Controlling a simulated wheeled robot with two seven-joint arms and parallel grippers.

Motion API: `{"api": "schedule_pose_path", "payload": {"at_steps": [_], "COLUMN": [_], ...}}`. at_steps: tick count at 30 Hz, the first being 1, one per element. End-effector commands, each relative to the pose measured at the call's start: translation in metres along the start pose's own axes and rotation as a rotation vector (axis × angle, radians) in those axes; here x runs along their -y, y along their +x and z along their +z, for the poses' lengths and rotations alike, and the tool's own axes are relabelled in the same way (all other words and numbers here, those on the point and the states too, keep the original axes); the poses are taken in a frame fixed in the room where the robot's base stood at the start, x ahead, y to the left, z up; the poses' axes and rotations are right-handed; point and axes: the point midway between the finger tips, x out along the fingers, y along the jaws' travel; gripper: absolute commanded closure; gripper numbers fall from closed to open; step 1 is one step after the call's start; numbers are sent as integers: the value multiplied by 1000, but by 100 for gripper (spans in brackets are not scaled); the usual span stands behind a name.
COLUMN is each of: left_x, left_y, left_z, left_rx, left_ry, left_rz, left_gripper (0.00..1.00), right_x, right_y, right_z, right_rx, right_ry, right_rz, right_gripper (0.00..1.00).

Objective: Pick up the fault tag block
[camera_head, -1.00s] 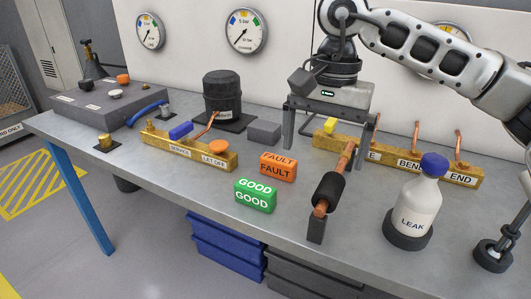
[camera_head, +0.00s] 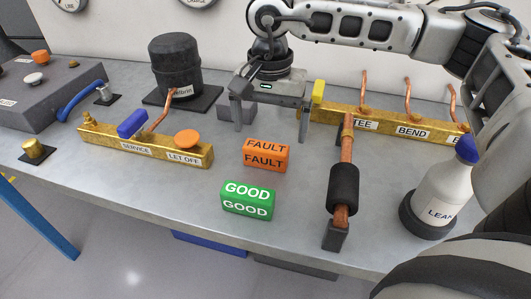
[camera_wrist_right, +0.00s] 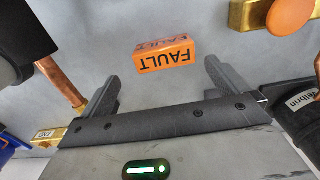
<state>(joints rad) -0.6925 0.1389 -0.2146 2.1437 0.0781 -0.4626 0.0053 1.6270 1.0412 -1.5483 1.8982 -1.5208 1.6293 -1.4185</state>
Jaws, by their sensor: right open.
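The fault tag block is an orange block (camera_head: 265,155) with FAULT on its faces, lying on the bench behind the green GOOD block (camera_head: 248,201). It also shows in the right wrist view, as an orange block (camera_wrist_right: 164,55) ahead of the jaws. My right gripper (camera_head: 270,132) is open and empty, with its fingers pointing down behind the block in the head view. In the right wrist view the right gripper (camera_wrist_right: 163,75) has its fingers wide apart, with the block beyond the gap and no contact visible. My left gripper is out of view.
A brass SERVICE/LET OFF bar (camera_head: 140,148) lies left of the blocks. A copper pipe with a black sleeve (camera_head: 343,187) stands to the right, then a LEAK bottle (camera_head: 440,198). Bare bench surrounds the FAULT block.

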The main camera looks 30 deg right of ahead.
Motion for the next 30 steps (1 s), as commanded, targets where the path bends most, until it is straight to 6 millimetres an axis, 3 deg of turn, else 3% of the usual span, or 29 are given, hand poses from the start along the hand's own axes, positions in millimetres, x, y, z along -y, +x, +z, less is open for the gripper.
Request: {"api": "schedule_pose_path", "payload": {"at_steps": [8,15,24,25,29,30], "left_x": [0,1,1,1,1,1], "left_y": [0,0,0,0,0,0], "left_z": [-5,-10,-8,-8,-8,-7], "left_rx": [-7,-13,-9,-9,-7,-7], "left_ry": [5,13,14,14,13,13], "left_rz": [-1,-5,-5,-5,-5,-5], "left_gripper": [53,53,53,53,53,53], "right_x": [2,5,5,5,5,5], "right_y": [22,56,63,63,63,63], "right_z": [1,2,2,2,2,2], "right_rx": [1,0,-1,-1,-1,-1], "right_ry": [-1,1,1,1,1,1], "right_rz": [2,2,0,0,0,0], "right_gripper": [0,0,0,3,39,41]}}
